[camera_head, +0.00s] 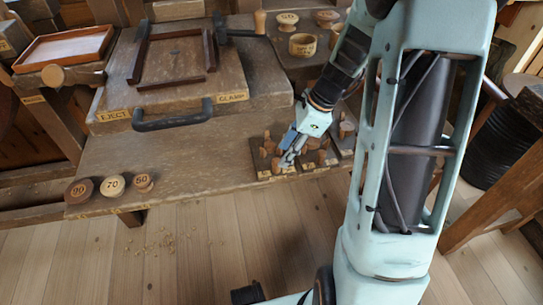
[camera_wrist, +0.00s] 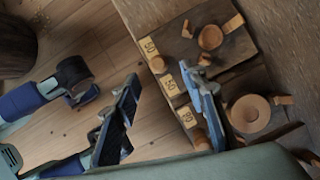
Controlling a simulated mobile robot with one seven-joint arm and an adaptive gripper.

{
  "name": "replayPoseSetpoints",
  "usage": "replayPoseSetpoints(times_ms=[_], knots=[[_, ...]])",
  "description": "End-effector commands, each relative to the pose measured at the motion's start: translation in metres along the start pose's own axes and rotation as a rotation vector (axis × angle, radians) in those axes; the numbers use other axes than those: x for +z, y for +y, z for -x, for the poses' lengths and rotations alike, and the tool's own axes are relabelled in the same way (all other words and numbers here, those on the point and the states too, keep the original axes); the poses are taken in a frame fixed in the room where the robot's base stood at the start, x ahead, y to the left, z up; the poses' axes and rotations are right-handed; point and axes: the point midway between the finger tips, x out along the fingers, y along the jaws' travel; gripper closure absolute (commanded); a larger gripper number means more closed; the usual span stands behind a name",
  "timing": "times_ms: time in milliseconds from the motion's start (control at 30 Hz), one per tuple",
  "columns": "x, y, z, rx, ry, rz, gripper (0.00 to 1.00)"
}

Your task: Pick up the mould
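No thing in view is clearly marked as the mould, so I cannot tell which it is. A dark wooden frame (camera_head: 172,60) lies on the raised bench block with EJECT and CLAMP labels. My gripper (camera_head: 287,160) is low over a dark wooden rack (camera_head: 262,172) of small turned pieces at the bench's right front. The right finger is close over the numbered rack (camera_wrist: 235,48); the left finger hangs over the floor side. My arm hides part of the bench.
Discs marked 90 (camera_head: 79,191), 70 (camera_head: 112,185) and 60 (camera_head: 143,183) sit at the bench's front left. A dark handle (camera_head: 172,119) sticks out from the block's front. A shallow tray (camera_head: 64,48) stands at left. The front middle of the bench is clear.

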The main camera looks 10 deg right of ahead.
Motion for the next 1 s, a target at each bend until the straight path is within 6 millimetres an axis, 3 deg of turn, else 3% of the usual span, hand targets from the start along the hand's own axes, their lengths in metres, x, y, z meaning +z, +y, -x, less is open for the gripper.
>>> replayPoseSetpoints(times_ms=[67,333,600,1000], knots=[[0.008,0.0,-0.004,0.001,-0.001,0.005,0.61],[0.006,0.001,-0.05,0.002,-0.001,0.002,0.61],[0.007,0.0,-0.053,0.0,0.0,0.002,0.61],[0.007,0.0,-0.053,0.0,0.0,0.002,1.0]])
